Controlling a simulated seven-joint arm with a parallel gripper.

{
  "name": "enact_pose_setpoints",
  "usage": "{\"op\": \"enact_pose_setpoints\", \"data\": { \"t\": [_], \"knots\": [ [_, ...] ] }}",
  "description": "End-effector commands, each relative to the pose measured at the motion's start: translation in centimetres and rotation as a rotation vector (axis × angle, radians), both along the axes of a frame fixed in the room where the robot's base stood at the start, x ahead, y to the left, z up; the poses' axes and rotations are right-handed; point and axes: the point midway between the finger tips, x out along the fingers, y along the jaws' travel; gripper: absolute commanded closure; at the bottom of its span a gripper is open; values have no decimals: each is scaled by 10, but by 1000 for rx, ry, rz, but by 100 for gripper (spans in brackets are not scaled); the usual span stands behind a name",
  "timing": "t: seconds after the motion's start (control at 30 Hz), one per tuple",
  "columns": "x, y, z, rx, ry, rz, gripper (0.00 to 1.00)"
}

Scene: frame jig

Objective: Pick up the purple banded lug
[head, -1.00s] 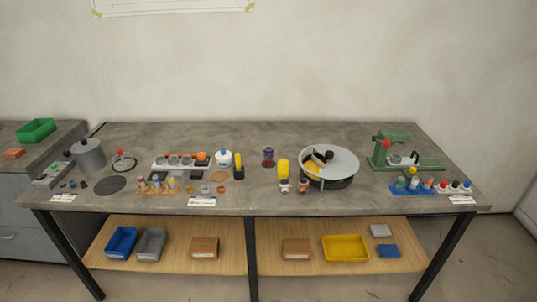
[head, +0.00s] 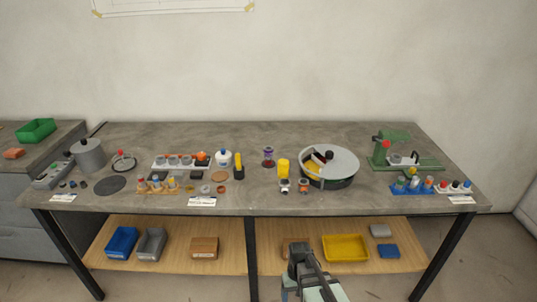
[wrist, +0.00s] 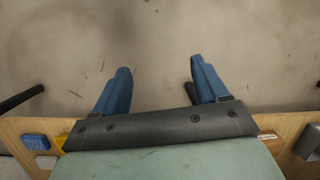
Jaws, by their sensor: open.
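A small purple piece (head: 268,153) with a darker band or base stands upright near the middle of the workbench, left of the round grey dish. It looks like the purple banded lug, but it is too small to make out the bands clearly. My gripper (head: 300,250) is in front of the bench's front edge, low and well away from the purple piece. In the wrist view my gripper (wrist: 160,72) shows two blue fingers spread apart with nothing between them, over bare floor. The lug is not in the wrist view.
A yellow piece (head: 284,168) and small capped parts stand just right of the purple piece. The round grey dish (head: 344,162) is further right. A yellow-black upright piece (head: 239,166) is to the left. The bench (head: 290,138) is clear behind the purple piece.

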Motion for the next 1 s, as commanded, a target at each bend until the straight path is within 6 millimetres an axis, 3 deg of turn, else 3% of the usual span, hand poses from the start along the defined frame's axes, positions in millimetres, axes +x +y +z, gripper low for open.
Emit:
{"op": "enact_pose_setpoints", "data": {
  "t": [0.1,0.5,0.8,1.0],
  "knots": [
    [30,15,29,14,-44,22,27],
    [103,66,136,66,-173,100,27],
    [139,105,225,105,-265,161,27],
    [151,123,271,126,-309,192,27]
  ]
}}
